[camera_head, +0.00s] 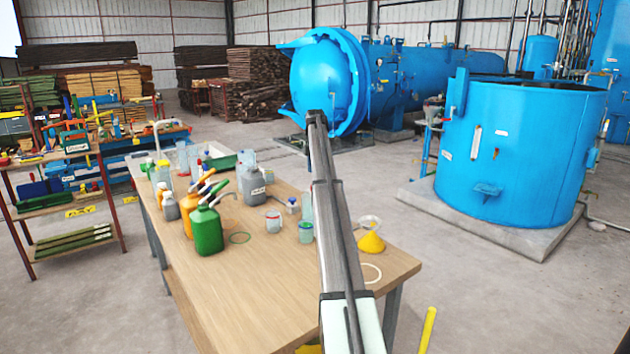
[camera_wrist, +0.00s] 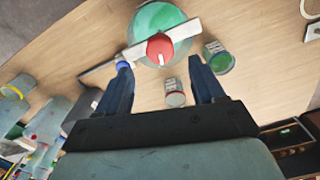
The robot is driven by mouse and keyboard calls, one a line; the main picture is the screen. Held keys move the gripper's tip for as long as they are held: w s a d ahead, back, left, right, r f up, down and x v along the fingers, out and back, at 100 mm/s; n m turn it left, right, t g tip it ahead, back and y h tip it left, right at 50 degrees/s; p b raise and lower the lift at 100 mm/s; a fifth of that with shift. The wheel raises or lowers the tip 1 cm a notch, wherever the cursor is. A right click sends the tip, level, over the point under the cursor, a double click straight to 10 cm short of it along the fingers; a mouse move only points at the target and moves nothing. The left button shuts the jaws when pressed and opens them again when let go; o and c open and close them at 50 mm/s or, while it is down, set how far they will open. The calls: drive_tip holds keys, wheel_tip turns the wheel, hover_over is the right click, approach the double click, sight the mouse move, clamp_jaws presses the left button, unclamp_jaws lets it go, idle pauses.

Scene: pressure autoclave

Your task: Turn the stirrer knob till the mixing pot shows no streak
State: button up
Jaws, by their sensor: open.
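In the wrist view, the mixing pot (camera_wrist: 150,15) shows at the top, seen from above, with green contents and paler patches; I cannot tell clearly whether these are streaks. A pale bar (camera_wrist: 184,30) crosses its top and carries the red stirrer knob (camera_wrist: 159,48). My gripper (camera_wrist: 160,68) is open, its two dark fingers wide apart and pointing toward the pot. The knob shows between and just beyond the fingertips, and nothing is held. In the head view my arm covers the middle of the bench, and I cannot make out the pot or gripper.
The wooden bench (camera_head: 250,310) holds a green can (camera_head: 208,230), an orange can (camera_head: 190,207) and a yellow-filled flask (camera_head: 370,241). The bench's near left part is clear.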

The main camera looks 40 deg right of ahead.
wheel_tip(320, 180, up, 8)
drive_tip(key=shift+f, duration=0.15)
idle(0.6)
drive_tip(key=s+a+f+m+t+h, duration=0.1)
drive_tip(key=s+a+f+m+t, duration=0.1)
drive_tip(key=s+a+f, duration=0.5)
drive_tip(key=s+a+f+m+t+h, duration=0.1)
drive_tip(key=s+a+f+m, duration=0.1)
drive_tip(key=s+f, duration=0.8)
drive_tip(key=w+d+r+m+t+h, duration=0.1)
drive_tip(key=w+r+m+t+h, duration=0.25)
drive_tip(key=m, duration=0.55)
drive_tip(key=w+d+r+m+t+h, duration=0.1)
drive_tip(key=w+r+m+t+h, duration=0.25)
drive_tip(key=m, duration=0.55)
drive_tip(key=w+d+f, duration=0.1)
drive_tip(key=w+d, duration=0.1)
drive_tip(key=w, duration=0.1)
drive_tip(key=w+d+f+t+y, duration=0.1)
drive_tip(key=w+d+f, duration=0.1)
drive_tip(key=w, duration=0.1)
drive_tip(key=w+d+f+y, duration=0.1)
drive_tip(key=w+d+f, duration=0.1)
drive_tip(key=w+d, duration=0.1)
drive_tip(key=shift+w+f, duration=0.2)
drive_tip(key=shift+w, duration=0.3)
